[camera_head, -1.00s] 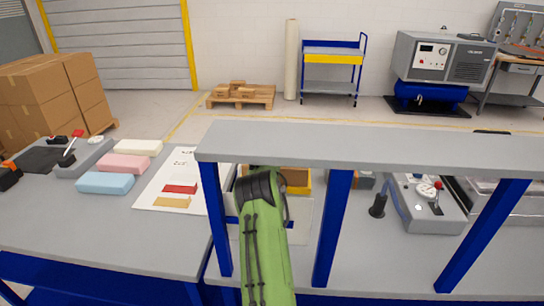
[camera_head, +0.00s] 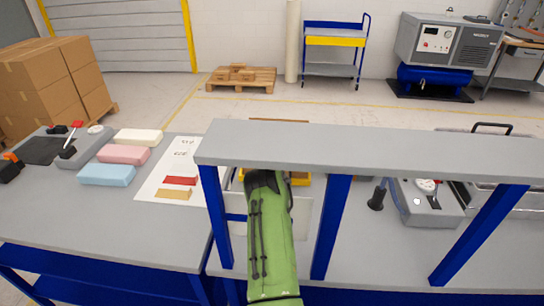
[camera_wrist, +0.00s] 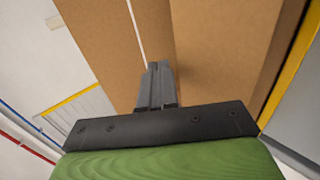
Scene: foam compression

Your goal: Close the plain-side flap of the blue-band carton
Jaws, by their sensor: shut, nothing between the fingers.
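Brown cardboard (camera_wrist: 220,50) fills the middle of the wrist view, with a thin pale line between two panels. I take it to be the carton; no blue band shows, and I cannot tell which flap this is. My gripper (camera_wrist: 158,68) is shut and empty, its fingertips pointing at the cardboard. I cannot tell whether they touch it. In the head view, my green arm reaches under the raised shelf, and the gripper is hidden. A thin brown strip (camera_head: 279,121) shows just above the shelf's far edge, perhaps part of the carton.
The grey raised shelf (camera_head: 400,152) on blue posts (camera_head: 331,225) crosses above my arm. A yellow-edged object (camera_head: 300,179) sits beneath it. Blue (camera_head: 106,174), pink (camera_head: 123,154) and cream (camera_head: 138,136) foam blocks lie left, beside a printed sheet (camera_head: 153,198). A grey device (camera_head: 425,205) stands right.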

